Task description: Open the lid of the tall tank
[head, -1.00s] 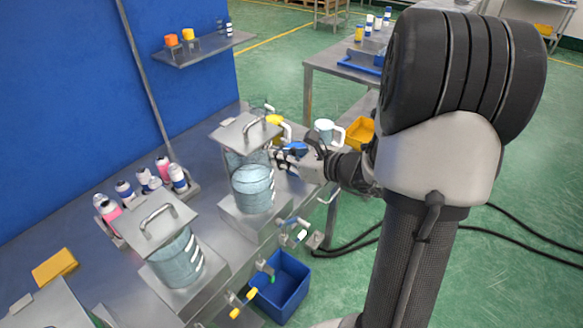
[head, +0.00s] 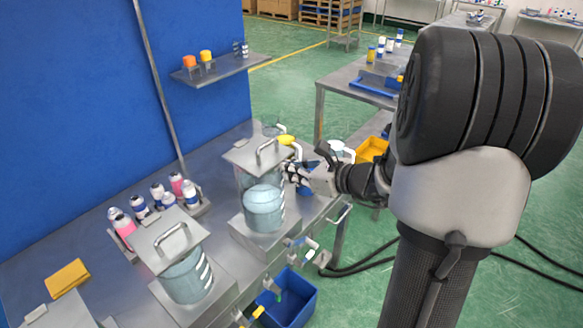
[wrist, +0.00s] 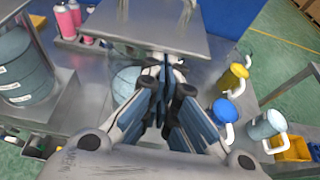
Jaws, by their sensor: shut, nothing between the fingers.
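The tall tank (head: 263,205) is a clear vessel with pale blue liquid, standing on a metal block at the back of the bench. Its square metal lid (head: 240,157) lies over its top, with an arched handle (head: 268,151) on it. The lid also shows at the top of the wrist view (wrist: 140,30). My gripper (head: 291,172) is at the right side of the tall tank, near the lid's edge. In the wrist view my gripper (wrist: 168,72) has its fingers together, empty, close to the lid's near edge. I cannot tell whether they touch it.
A shorter lidded tank (head: 188,277) stands nearer on the bench. Pink and white bottles (head: 170,190) stand in a rack behind it. Yellow (wrist: 231,80), blue (wrist: 226,110) and white (wrist: 265,125) mugs stand right of my gripper. A blue bin (head: 290,300) sits below the front edge.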

